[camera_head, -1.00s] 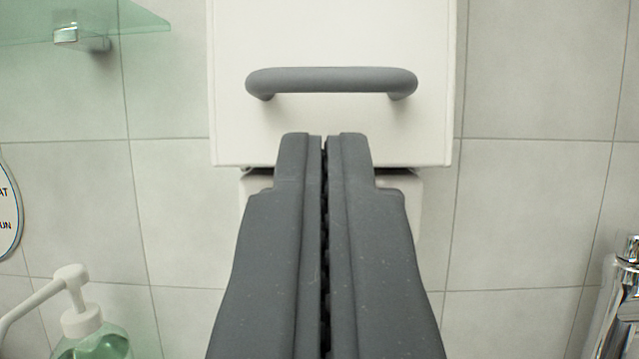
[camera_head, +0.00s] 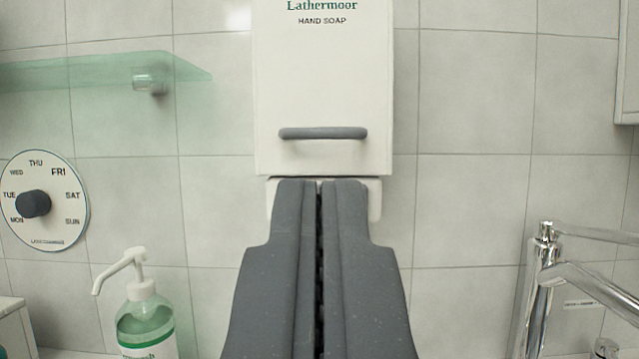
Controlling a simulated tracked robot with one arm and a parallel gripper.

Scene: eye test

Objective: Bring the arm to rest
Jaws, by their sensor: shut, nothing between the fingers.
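My gripper (camera_head: 319,182) is in the lower middle of the view, its two dark grey fingers pressed together with nothing between them. Its tips point at the wall and overlap the lower part of a white hand soap dispenser (camera_head: 325,85). The dispenser carries the words "Lathermoor HAND SOAP" and a grey bar handle (camera_head: 323,133). The handle is above my fingertips and clear of them in the picture. My fingers hide part of the dispenser's lower piece.
A glass shelf (camera_head: 100,70) juts out at upper left. A round weekday dial (camera_head: 62,225) with a dark knob is below it. A green soap pump bottle (camera_head: 147,325) stands at lower left. A chrome tap (camera_head: 540,290) is at lower right. A cabinet edge (camera_head: 629,60) shows at upper right.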

